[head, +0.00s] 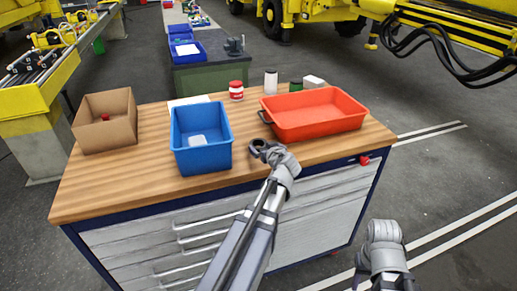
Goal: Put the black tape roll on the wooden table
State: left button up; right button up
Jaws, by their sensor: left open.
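The wooden table (110,185) is a wood-topped workbench with grey drawers below. I cannot make out the black tape roll for certain. A small dark curved shape (264,117) shows at the left end of the red tray (318,126); I cannot tell whether it is the roll or a tray handle. My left gripper (258,149) is open over the front part of the tabletop, between the blue bin (187,161) and the red tray. My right gripper (383,231) is off the table at the lower right, and its fingers are unclear.
A cardboard box (105,136) with a small red item stands at the left. A white item (197,140) lies in the blue bin. A red-and-white jar (236,90) and a pale can (271,82) stand at the back. The front-left tabletop is clear.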

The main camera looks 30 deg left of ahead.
pick_arm(q)
jog(key=shift+w+a+f, duration=0.25)
jog(key=shift+w+a, duration=0.05)
jog(key=shift+w+a+f+b, duration=0.25)
jog(key=shift+a+b, duration=0.05)
jog(key=shift+a, duration=0.1)
jog(key=b+x, duration=0.1)
jog(key=x, duration=0.3)
jog(key=shift+s+a+b, duration=0.1)
jog(key=shift+a+b, duration=0.05)
jog(key=shift+b, duration=0.15)
jog(key=shift+c, duration=0.6)
jog(key=shift+s, duration=0.1)
grip_shut()
notch_tip(320, 180, up, 10)
jog(key=p, duration=1)
jog(key=shift+r, duration=0.15)
notch_tip(320, 180, up, 7)
jog(key=p, duration=0.8)
jog(key=b, duration=0.8)
send_over(256, 142)
jog(key=s+d, duration=0.1)
jog(key=d, duration=0.1)
notch_tip(256, 142, down, 7)
jog(key=shift+s, duration=0.15)
